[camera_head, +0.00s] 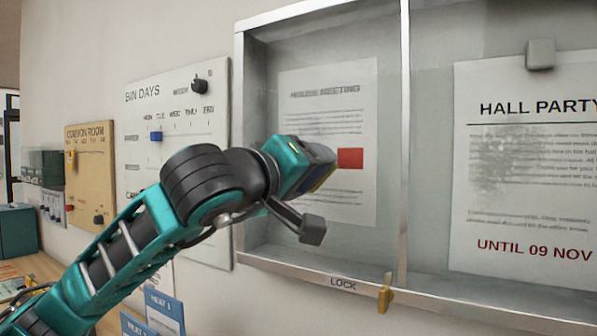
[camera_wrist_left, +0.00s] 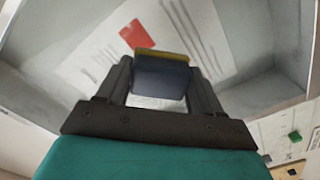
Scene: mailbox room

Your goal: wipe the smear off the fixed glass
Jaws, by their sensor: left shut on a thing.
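The grey smear (camera_head: 503,162) is a speckled patch over the HALL PARTY notice (camera_head: 560,95), behind the right pane (camera_head: 430,130) of the wall case. My left gripper (camera_head: 312,168) is in front of the case's left half, left of the middle bar and well apart from the smear. It is shut on a dark blue block with a yellow edge (camera_wrist_left: 160,75), gripped between both fingers in the left wrist view (camera_wrist_left: 158,88). Whether the block touches anything cannot be told. My right gripper is not in view.
The case's metal frame (camera_head: 404,150) has a middle bar and a bottom rail with a yellow LOCK tab (camera_head: 385,295). A notice with a red square (camera_head: 350,158) hangs in the left half. A BIN DAYS board (camera_head: 135,120) and a cork board (camera_head: 90,170) are further left.

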